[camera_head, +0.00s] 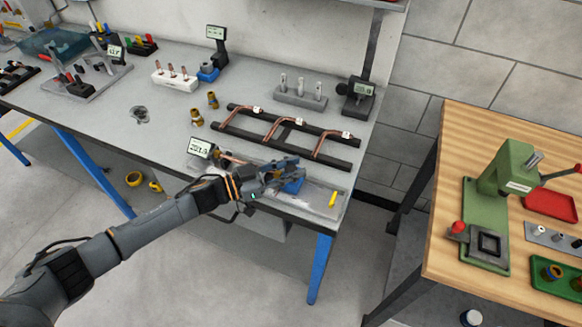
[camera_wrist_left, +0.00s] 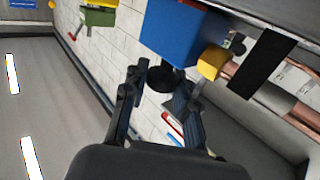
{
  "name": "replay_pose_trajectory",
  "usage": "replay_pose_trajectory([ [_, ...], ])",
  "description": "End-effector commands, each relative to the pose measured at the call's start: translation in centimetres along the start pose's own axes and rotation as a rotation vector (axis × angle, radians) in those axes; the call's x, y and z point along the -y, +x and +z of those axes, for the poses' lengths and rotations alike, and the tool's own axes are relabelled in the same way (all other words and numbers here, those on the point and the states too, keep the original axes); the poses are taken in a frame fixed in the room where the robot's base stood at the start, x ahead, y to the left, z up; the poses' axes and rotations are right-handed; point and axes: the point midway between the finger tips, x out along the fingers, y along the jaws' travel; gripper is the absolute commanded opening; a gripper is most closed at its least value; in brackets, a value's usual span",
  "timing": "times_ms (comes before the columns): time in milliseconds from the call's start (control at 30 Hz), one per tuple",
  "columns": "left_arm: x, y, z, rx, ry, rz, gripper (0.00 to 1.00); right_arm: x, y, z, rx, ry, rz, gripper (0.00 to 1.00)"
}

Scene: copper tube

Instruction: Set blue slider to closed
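The blue slider (camera_head: 293,186) sits on the grey measuring station at the front edge of the workbench, partly hidden by my left gripper (camera_head: 284,171). In the left wrist view it seems to be the large blue block (camera_wrist_left: 183,32), with a yellow part (camera_wrist_left: 213,62) beside it and a dark rounded part (camera_wrist_left: 178,80) below it. My left gripper's fingers (camera_wrist_left: 162,88) are apart, just short of the block, with the dark part between or behind their tips. I cannot tell whether they touch it. My right gripper is out of view.
A display (camera_head: 201,148) stands left of my left gripper. Behind it a black rack (camera_head: 290,122) holds bent copper tubes. A yellow piece (camera_head: 333,199) is at the station's right end. A wooden table (camera_head: 450,190) with a green press (camera_head: 490,205) stands to the right.

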Motion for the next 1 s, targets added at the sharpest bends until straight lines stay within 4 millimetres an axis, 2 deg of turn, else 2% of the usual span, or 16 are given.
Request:
replay_pose_trajectory([
  [33, 0.03, -0.02, 0.01, 0.000, 0.000, -0.001, 0.06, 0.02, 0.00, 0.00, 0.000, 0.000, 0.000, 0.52],
  [67, 0.02, -0.01, 0.00, 0.000, 0.000, -0.001, 0.00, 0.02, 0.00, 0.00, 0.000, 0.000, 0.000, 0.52],
  [533, 0.48, -0.44, 0.01, 0.001, 0.000, -0.002, 0.00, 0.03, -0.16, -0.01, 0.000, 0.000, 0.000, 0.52],
  [567, 0.49, -0.45, 0.01, 0.001, 0.000, -0.002, 0.30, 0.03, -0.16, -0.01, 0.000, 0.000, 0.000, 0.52],
  [667, 0.49, -0.45, 0.01, 0.001, 0.000, -0.002, 0.50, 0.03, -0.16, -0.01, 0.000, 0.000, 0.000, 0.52],
  [1000, 0.44, -0.62, 0.02, 0.001, 0.000, -0.001, 0.51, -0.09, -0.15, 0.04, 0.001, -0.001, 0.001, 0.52],
])
